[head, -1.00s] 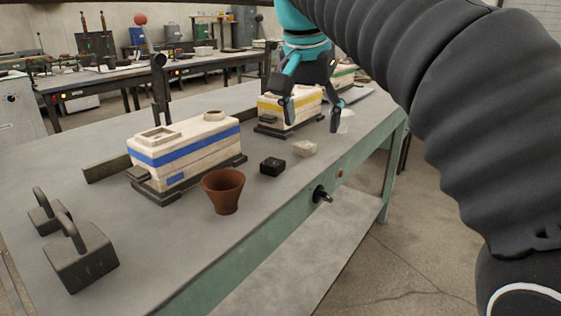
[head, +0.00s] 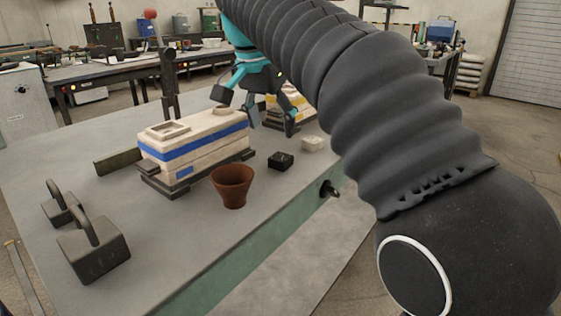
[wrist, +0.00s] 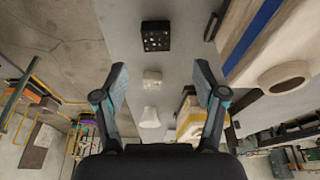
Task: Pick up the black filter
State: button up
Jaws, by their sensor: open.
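The black filter (head: 281,161) is a small dark square block on the grey table, right of the brown cup. It also shows in the wrist view (wrist: 156,36) at the top middle, with holes in its face. My gripper (head: 258,114) is above and behind the filter in the head view, beside the blue-striped mould box. In the wrist view my gripper (wrist: 161,82) has its fingers spread wide and nothing between them touches them. The filter is beyond the fingertips there, apart from them.
A pale block (head: 313,144) sits right of the filter; a white cone-like piece (wrist: 149,117) shows in the wrist view. A brown cup (head: 232,186) and a blue-striped mould box (head: 195,148) stand to the left. Handled weights (head: 93,252) are at front left.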

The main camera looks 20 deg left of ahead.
aim_at(281, 157)
jog(key=shift+d+b+x, duration=0.2)
jog(key=shift+b+x, duration=0.7)
jog(key=shift+x, duration=3)
jog(key=shift+s, duration=0.15)
jog(key=c, duration=1)
